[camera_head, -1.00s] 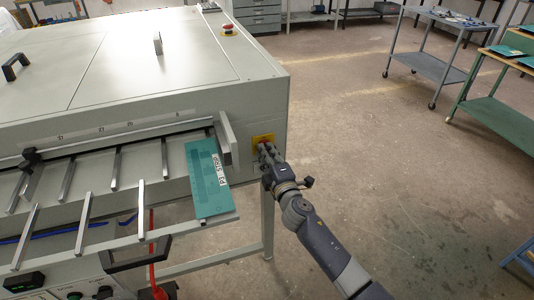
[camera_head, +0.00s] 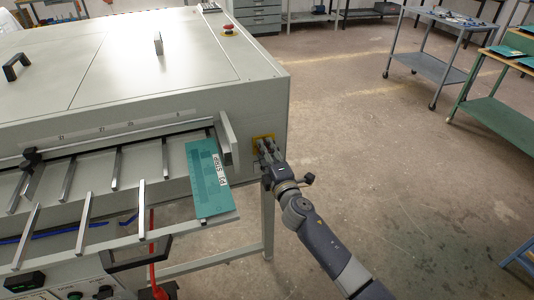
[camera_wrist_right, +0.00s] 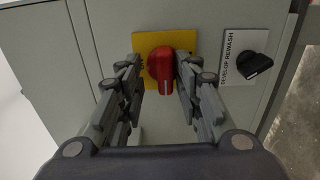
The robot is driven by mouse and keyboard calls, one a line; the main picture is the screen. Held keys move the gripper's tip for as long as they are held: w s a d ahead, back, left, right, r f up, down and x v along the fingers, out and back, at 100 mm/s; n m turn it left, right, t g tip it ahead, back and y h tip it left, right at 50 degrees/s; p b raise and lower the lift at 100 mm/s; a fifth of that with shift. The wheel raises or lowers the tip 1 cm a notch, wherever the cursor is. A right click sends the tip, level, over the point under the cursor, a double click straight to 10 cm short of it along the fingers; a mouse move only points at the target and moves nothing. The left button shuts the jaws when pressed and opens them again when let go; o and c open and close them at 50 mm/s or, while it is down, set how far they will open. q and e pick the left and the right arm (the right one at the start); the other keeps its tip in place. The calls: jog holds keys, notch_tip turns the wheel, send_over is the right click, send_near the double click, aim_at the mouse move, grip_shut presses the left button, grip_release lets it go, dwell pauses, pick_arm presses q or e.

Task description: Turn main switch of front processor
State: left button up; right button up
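The main switch is a red rotary knob (camera_wrist_right: 161,70) on a yellow plate (camera_wrist_right: 184,39), on the grey processor's side panel. Its handle points downward, with a white mark near the lower end. In the head view the yellow plate (camera_head: 257,137) shows at the processor's right corner, and the knob is mostly hidden by my fingers. My right gripper (camera_wrist_right: 160,76) is open, with one finger on each side of the knob. A gap shows on the left; the right finger is very close to the knob, and I cannot tell if it touches. My left gripper is out of view.
A black knob (camera_wrist_right: 254,65) labelled DEVELOP REWASH sits just right of the switch. A teal plate (camera_head: 207,180) lies on the processor's feed rack, left of my right gripper. A red emergency button (camera_head: 229,29) is on top.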

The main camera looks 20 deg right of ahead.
jog(key=shift+f, duration=0.25)
jog(key=s, duration=1.2)
jog(key=shift+d, duration=0.2)
jog(key=shift+w, duration=0.1)
